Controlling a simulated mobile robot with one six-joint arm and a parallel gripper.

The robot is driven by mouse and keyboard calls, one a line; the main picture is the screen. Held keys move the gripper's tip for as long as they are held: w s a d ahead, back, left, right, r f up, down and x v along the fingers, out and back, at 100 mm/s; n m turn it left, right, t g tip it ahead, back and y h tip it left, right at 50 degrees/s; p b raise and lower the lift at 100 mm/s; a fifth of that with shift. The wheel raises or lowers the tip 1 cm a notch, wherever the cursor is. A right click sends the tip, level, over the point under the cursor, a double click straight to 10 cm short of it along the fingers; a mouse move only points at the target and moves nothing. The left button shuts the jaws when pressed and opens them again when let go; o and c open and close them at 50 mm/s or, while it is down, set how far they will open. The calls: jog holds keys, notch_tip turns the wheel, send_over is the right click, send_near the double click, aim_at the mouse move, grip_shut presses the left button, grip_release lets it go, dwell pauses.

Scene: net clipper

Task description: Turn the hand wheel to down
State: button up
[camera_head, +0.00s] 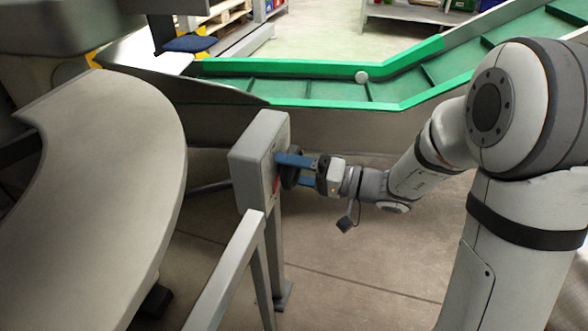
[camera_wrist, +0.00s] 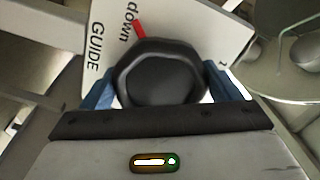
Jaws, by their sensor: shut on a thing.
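The black hand wheel (camera_wrist: 160,75) fills the middle of the wrist view, between the two blue fingers of my gripper (camera_wrist: 160,92). A finger lies against each side of it. Behind it is a white panel (camera_wrist: 103,30) with the words "GUIDE" and "down", and a red mark (camera_wrist: 140,29) beside "down" at the wheel's edge. In the head view the wheel (camera_head: 289,169) shows in part on the front of a grey box on a post (camera_head: 257,150). My gripper (camera_head: 293,171) reaches it from the right and is shut on it.
A grey curved surface (camera_head: 110,170) stands left of the box. A grey rail (camera_head: 232,270) slopes in front of it. A green conveyor (camera_head: 300,88) runs behind. The floor (camera_head: 370,240) below my arm is clear.

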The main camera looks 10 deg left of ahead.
jog(key=shift+f, duration=0.1)
jog(key=o, duration=0.9)
jog(key=shift+c, duration=0.2)
jog(key=d+p, duration=0.2)
jog(key=d, duration=0.5)
jog(key=shift+s+d, duration=0.3)
jog(key=shift+d, duration=0.1)
